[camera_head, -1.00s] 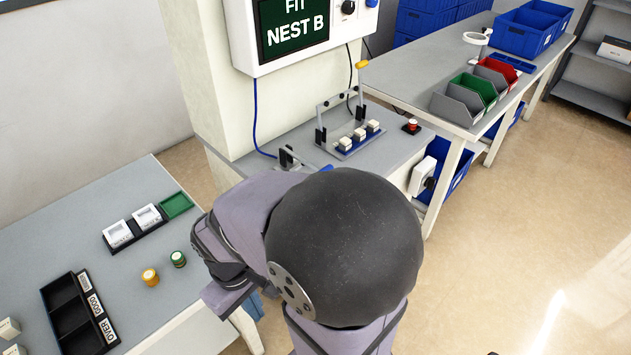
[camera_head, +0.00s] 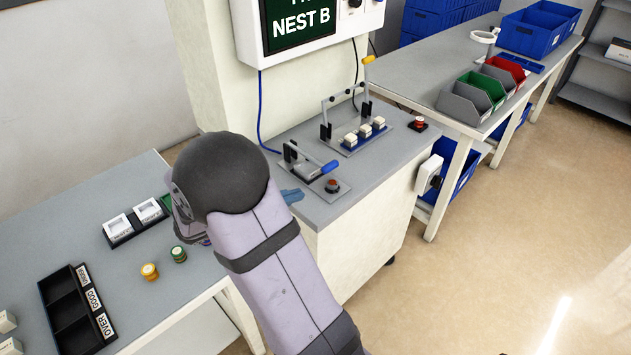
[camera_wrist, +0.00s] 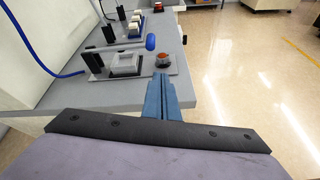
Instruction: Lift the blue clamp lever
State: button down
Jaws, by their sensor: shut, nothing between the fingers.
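The clamp lever with the blue handle (camera_head: 330,166) lies low across its fixture on the grey bench, in the middle of the head view. In the wrist view the blue handle (camera_wrist: 151,42) points right, above a pale block in a grey nest (camera_wrist: 125,64). My gripper's blue fingers (camera_head: 292,196) are partly hidden behind my arm at the bench's near left edge. In the wrist view my gripper (camera_wrist: 164,82) is shut and empty, pointing at the fixture. It is short of the handle and apart from it.
A button with a reddish top (camera_head: 332,186) stands close to the blue handle. A second clamp with a raised yellow-tipped lever (camera_head: 368,60) stands behind, over several white blocks. The screen (camera_head: 302,24) reads "NEST B". A table with trays (camera_head: 75,310) is at left.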

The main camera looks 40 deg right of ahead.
aim_at(316, 190)
jog(key=shift+w+d+r+n+t+h, duration=0.15)
jog(key=shift+w+n+t+h, duration=0.1)
jog(key=shift+w, duration=0.2)
jog(key=shift+w+d+r+n+t+h, duration=0.15)
jog(key=shift+w+n, duration=0.1)
jog(key=shift+w, duration=0.15)
jog(key=shift+d, duration=0.1)
jog(key=x, duration=0.9)
jog(key=shift+d+f, duration=0.15)
jog(key=shift+d, duration=0.2)
jog(key=shift+p, duration=0.45)
